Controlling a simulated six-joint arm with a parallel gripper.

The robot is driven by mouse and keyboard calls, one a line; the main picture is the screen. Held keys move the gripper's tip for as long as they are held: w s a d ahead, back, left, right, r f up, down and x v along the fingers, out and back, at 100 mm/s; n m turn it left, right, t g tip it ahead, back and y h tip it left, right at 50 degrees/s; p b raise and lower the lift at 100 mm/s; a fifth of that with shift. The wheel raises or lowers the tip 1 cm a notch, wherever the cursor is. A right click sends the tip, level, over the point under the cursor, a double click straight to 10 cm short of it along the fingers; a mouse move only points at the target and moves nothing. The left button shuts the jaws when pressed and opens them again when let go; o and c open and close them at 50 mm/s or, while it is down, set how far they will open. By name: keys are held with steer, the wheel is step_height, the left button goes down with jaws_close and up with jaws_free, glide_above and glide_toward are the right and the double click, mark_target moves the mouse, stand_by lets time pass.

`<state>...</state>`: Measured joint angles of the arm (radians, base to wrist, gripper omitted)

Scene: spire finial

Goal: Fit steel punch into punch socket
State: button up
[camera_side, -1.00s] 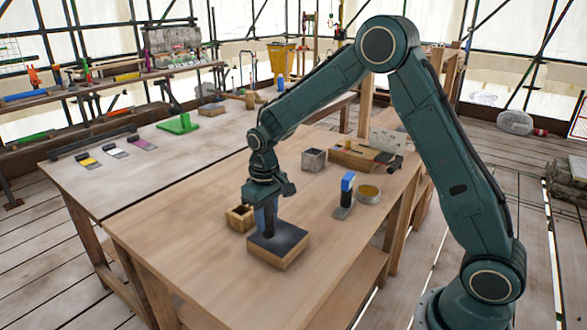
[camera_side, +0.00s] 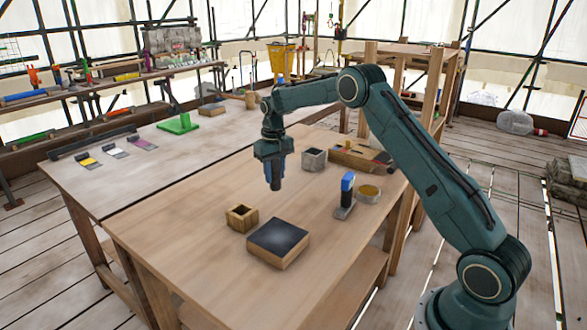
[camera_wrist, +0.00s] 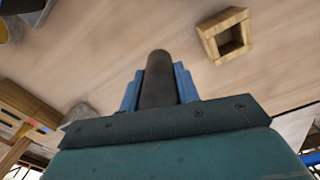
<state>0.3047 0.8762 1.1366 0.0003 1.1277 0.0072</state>
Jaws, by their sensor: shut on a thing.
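My gripper (camera_side: 273,168) is shut on the steel punch (camera_wrist: 158,82), a dark round bar that stands between the two blue fingers in the wrist view. In the side view the punch (camera_side: 275,185) points down, clear of the table. A small wooden box (camera_side: 242,218) with a square opening sits on the table, nearer the camera than my gripper; it also shows in the wrist view (camera_wrist: 208,40) at upper right. A grey cube (camera_side: 314,160) with a dark top stands right of my gripper. The frames do not show for certain which one is the punch socket.
A wooden block with a dark top pad (camera_side: 278,237) lies bare near the front. A wooden tray (camera_side: 350,155) lies behind. The table's left front is clear.

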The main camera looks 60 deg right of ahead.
steer(key=d+m, duration=0.2)
steer(key=d, duration=1.2)
steer(key=shift+w+d+r, duration=0.15)
steer(key=shift+f, duration=4.05)
steer(key=shift+f, duration=0.15)
steer(key=o, duration=1.1)
